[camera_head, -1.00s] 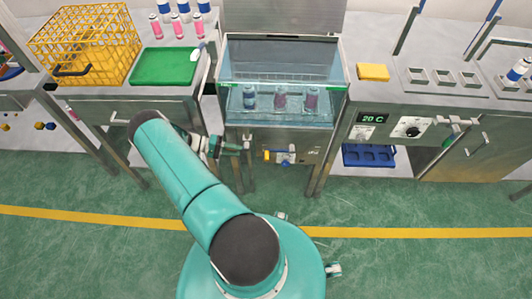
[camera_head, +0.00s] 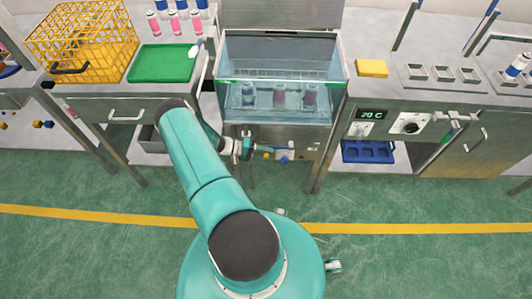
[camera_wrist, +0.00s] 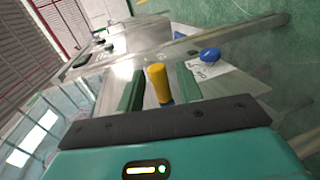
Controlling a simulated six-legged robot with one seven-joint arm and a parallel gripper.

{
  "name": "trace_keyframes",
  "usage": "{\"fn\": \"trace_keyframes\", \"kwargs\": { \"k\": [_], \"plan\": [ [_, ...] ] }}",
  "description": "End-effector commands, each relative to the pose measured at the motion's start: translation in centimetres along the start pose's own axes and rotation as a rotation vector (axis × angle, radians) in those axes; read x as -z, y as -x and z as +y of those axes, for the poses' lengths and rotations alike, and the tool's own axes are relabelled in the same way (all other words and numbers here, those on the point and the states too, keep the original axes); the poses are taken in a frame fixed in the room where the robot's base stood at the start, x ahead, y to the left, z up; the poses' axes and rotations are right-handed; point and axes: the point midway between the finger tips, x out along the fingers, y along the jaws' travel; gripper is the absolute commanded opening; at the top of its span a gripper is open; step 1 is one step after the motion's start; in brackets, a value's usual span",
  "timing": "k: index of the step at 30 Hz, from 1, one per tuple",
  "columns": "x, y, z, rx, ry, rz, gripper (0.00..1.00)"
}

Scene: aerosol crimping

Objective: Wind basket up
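The glass water tank (camera_head: 230,78) stands on a steel cabinet at centre. Through its front glass I see several-coloured cans: one blue (camera_head: 248,94), two pink (camera_head: 280,96), on what looks like the basket, low in the tank. On the cabinet front below is a winding handle with a yellow grip (camera_head: 266,155) and a blue part (camera_head: 284,147). My gripper (camera_head: 248,149) is just left of it. In the wrist view my gripper (camera_wrist: 160,90) is open, with the yellow grip (camera_wrist: 157,82) between its green fingers, apparently with gaps. A blue knob (camera_wrist: 209,54) lies beyond, right.
A yellow wire crate (camera_head: 85,45) and a green mat (camera_head: 162,63) sit on the left bench. The right bench has a yellow block (camera_head: 372,68) and a 20 C display (camera_head: 372,114). A blue tray (camera_head: 368,152) lies beneath. The green floor in front is clear.

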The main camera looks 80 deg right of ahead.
Motion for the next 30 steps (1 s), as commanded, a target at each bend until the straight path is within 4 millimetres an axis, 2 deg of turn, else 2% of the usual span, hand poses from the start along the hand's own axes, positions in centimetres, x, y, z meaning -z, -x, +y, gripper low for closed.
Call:
{"fn": "trace_keyframes", "kwargs": {
  "k": [10,11,16,30],
  "plan": [
    [0.04,-0.57,-0.03,0.001,0.000,0.001,0.36],
    [0.04,-0.57,-0.03,0.001,0.000,0.001,0.32],
    [0.04,-0.55,-0.02,0.001,0.000,0.001,0.00],
    [0.54,-0.46,0.33,0.025,-0.002,0.001,0.00]
  ]
}}
